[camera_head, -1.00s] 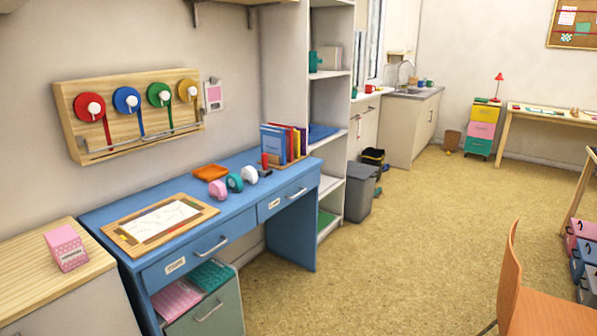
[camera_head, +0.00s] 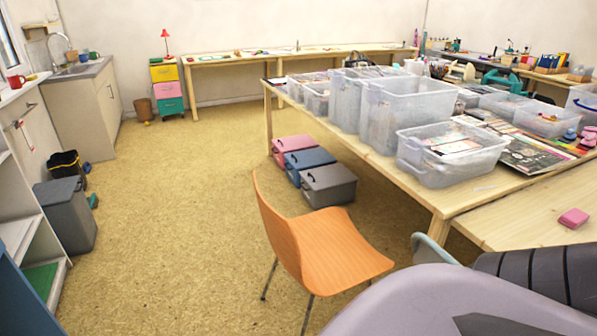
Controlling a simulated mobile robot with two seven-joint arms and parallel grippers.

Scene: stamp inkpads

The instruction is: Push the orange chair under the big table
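The orange chair (camera_head: 325,246) stands on the floor in the lower middle of the head view. Its backrest is on the left and its seat reaches right, toward the big table. The big wooden table (camera_head: 440,197) fills the right side, with its near leg to the right of the chair. The seat appears outside the table's edge. Part of the chair's legs is cut off by the bottom of the frame or hidden by a pale purple surface in front. Neither of my grippers is in view.
Grey, blue and pink boxes (camera_head: 328,185) stand on the floor by the table, behind the chair. Clear plastic bins (camera_head: 450,152) crowd the tabletop. A pale purple rounded surface (camera_head: 450,305) blocks the lower right. The floor (camera_head: 170,215) left of the chair is clear.

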